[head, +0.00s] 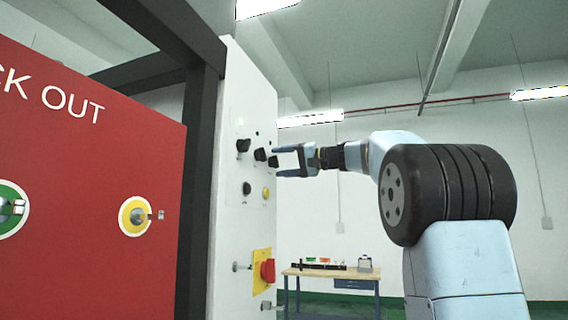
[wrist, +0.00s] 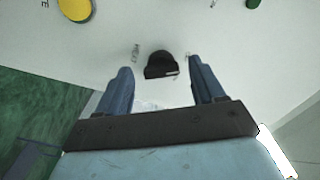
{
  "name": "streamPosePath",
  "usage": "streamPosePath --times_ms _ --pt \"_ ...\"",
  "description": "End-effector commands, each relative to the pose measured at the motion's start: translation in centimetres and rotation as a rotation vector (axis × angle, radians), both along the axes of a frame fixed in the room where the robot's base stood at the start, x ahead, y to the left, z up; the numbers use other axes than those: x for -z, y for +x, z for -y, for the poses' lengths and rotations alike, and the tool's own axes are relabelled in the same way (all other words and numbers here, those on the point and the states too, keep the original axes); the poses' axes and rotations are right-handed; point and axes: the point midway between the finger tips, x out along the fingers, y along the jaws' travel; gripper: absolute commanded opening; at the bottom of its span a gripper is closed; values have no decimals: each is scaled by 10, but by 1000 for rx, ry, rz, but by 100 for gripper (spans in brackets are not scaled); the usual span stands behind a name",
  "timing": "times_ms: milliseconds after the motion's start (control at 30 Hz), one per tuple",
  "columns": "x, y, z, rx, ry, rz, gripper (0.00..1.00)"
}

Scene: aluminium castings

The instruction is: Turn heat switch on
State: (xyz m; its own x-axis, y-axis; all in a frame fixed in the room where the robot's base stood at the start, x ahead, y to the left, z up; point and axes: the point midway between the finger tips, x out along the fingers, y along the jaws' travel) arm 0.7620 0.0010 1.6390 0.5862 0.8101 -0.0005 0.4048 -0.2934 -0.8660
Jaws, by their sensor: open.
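A white control panel (head: 232,205) stands left of my arm and carries several black rotary knobs. Three black knobs run in a slanting row: one at the upper left (head: 243,146), one in the middle (head: 260,155) and one at the right (head: 273,162). My gripper (head: 279,161) is open at the right knob. In the wrist view, a black knob (wrist: 161,65) shows just beyond and between the two open fingers of my gripper (wrist: 162,75), with nothing held.
Below the row are a black knob (head: 247,188) and a yellow button (head: 266,193). A red switch on a yellow plate (head: 262,260) sits lower on the panel. A red lockout board (head: 90,190) stands at the left. A workbench (head: 335,273) stands far behind.

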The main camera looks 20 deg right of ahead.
Motion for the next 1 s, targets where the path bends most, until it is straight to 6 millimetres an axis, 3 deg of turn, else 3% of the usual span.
streamPosePath --times_ms 167,733,1000 --pt "0 0 0 0 0 0 67" --pt "1 0 1 1 0 -1 13" --pt "1 1 1 1 16 -25 12"
